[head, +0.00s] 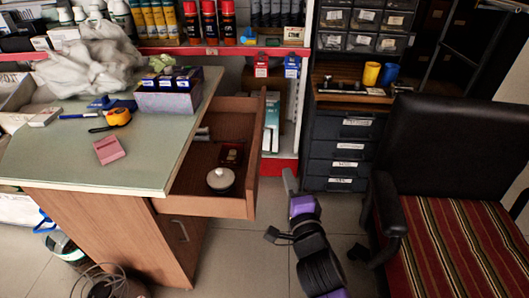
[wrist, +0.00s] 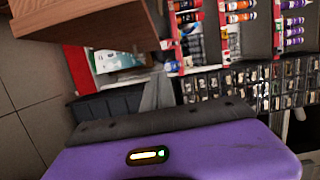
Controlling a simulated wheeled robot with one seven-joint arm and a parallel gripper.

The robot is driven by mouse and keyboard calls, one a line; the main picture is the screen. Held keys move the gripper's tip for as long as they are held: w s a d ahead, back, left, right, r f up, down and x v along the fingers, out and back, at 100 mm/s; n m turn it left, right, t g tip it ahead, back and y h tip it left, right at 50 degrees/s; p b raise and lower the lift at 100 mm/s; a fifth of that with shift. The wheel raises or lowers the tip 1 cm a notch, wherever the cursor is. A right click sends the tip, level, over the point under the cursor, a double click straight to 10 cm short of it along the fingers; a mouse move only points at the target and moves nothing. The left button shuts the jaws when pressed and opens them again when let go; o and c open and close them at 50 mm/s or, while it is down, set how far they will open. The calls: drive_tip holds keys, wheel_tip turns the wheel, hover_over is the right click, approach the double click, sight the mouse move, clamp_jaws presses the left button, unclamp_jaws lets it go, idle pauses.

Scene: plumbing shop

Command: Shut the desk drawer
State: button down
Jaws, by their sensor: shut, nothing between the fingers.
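The desk drawer (head: 206,206) is pulled well out of the right side of the green-topped desk (head: 70,166). Its wooden front panel (head: 257,150) faces right. A round lidded container and a small dark red box lie inside. My gripper (head: 288,181) is to the right of the drawer front, apart from it, over the floor gap. Its grey fingers are together and empty. In the wrist view the shut fingers (wrist: 157,93) point away from the camera. A brown wooden part (wrist: 90,28), likely the drawer, shows at upper left there. The drawer's handle is not visible.
A black chair with a striped seat (head: 440,245) stands at the right. A dark drawer cabinet (head: 344,150) and red-edged shelves (head: 283,165) stand behind my gripper. A cabinet door (head: 182,238) is below the drawer. Tiled floor (head: 240,255) lies clear between desk and arm.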

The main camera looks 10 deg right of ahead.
drive_tip(key=w+a+b, duration=0.2)
drive_tip(key=w+a, duration=0.1)
drive_tip(key=w, duration=0.8)
drive_tip(key=shift+w+a, duration=0.1)
